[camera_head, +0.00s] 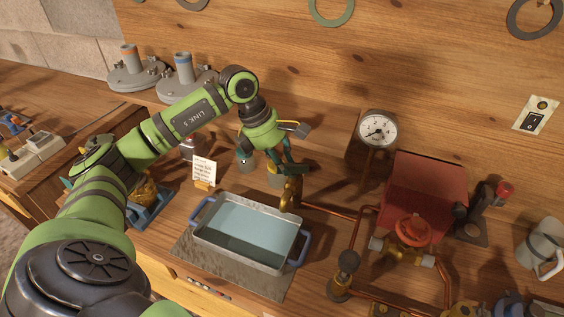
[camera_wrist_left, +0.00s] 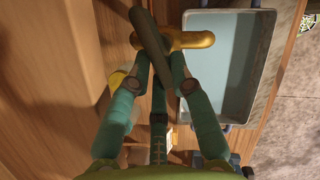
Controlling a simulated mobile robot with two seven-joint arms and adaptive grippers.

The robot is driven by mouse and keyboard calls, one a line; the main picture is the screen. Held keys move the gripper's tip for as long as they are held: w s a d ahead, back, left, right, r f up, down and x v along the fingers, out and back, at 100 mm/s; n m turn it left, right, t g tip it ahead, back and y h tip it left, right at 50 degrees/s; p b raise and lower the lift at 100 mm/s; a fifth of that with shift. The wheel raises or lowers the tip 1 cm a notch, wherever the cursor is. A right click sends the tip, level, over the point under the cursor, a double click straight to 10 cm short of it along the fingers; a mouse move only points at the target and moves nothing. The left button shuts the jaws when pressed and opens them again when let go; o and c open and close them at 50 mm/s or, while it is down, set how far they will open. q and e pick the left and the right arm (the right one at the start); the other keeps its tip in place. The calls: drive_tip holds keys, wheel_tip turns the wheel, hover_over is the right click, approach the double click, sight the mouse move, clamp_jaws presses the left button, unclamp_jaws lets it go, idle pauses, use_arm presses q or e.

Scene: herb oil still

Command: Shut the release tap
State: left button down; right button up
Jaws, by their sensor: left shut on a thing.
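A brass tap (camera_head: 289,194) stands at the back right corner of a tray of pale blue liquid (camera_head: 203,231). In the left wrist view the brass tap (camera_wrist_left: 190,40) lies crosswise, with a dark lever (camera_wrist_left: 144,22) slanting over it. My left gripper (camera_head: 290,169) reaches down to the tap from behind the tray. In the left wrist view my left gripper's fingers (camera_wrist_left: 158,68) are closed in on the lower end of the lever. The grip itself is partly hidden in the head view. My right gripper is not in view.
A pressure gauge (camera_head: 377,130), a red box (camera_head: 428,185) and a red-wheeled valve (camera_head: 413,229) with copper pipes stand to the right. A small written card (camera_head: 204,170) and jars are left of the tap. A wooden wall closes the back.

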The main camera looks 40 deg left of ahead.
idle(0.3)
use_arm(q)
drive_tip(key=shift+w+a+m+g+h, duration=0.1)
drive_tip(key=shift+w+m+g+h, duration=0.05)
drive_tip(key=shift+m, duration=0.45)
drive_tip(key=shift+w+a+m+g+h, duration=0.1)
drive_tip(key=shift+m+g+h, duration=0.05)
drive_tip(key=shift+m, duration=0.45)
drive_tip(key=shift+w+d+r+m+g, duration=0.1)
drive_tip(key=shift+m+g, duration=0.15)
drive_tip(key=shift+m, duration=0.35)
drive_tip(key=shift+r+m+g, duration=0.1)
drive_tip(key=shift+m+g, duration=0.15)
drive_tip(key=shift+m, duration=0.35)
